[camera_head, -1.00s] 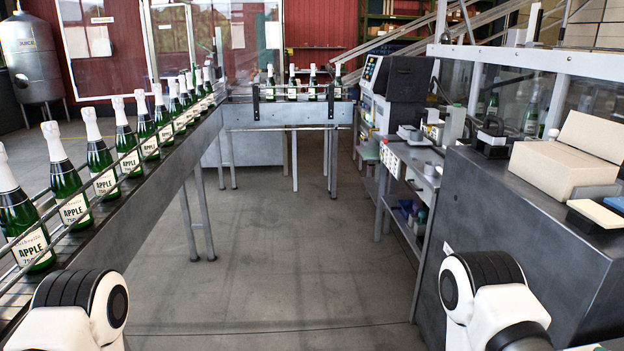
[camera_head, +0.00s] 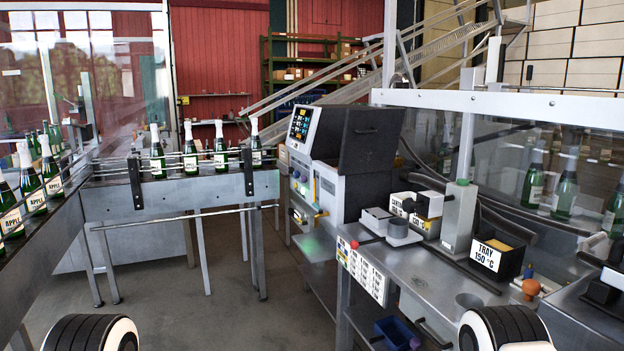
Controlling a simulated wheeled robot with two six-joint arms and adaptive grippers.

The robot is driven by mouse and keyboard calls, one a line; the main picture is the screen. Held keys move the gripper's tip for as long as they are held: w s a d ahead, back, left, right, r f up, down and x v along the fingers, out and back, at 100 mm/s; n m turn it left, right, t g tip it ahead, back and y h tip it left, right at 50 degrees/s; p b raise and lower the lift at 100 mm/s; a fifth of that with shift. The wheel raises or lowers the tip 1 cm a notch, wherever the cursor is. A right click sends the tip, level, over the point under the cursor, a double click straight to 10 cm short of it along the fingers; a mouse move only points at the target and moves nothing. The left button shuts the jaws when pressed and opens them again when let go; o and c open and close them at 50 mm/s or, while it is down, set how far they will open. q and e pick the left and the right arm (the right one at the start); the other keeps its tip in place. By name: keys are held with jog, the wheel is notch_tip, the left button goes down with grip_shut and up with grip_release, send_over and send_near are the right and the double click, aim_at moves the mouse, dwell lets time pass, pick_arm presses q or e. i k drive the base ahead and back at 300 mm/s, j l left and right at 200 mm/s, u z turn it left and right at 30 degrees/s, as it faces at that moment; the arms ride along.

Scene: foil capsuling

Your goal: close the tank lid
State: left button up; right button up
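A machine with a control panel (camera_head: 300,123) stands at the right of the conveyor's end, in the middle of the view. A dark grey panel or cover (camera_head: 371,142) stands raised and tilted at its top, above the pale machine body (camera_head: 333,190). It may be the tank lid, but I cannot tell for certain; the opening beneath it is not clearly visible. Only rounded parts of my two arms show at the bottom edge, one lower left and one lower right. Neither gripper is in view.
A conveyor (camera_head: 205,188) with green bottles runs along the left and back. The floor (camera_head: 190,310) between is clear.

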aim_at(370, 138)
jog(key=i+j+z, duration=0.4)
jog(key=j, duration=0.25)
jog(key=i+j+z, duration=0.2)
jog(key=i+j, duration=0.15)
jog(key=i+j+z, duration=0.25)
jog(key=j, duration=0.2)
jog(key=k, duration=0.05)
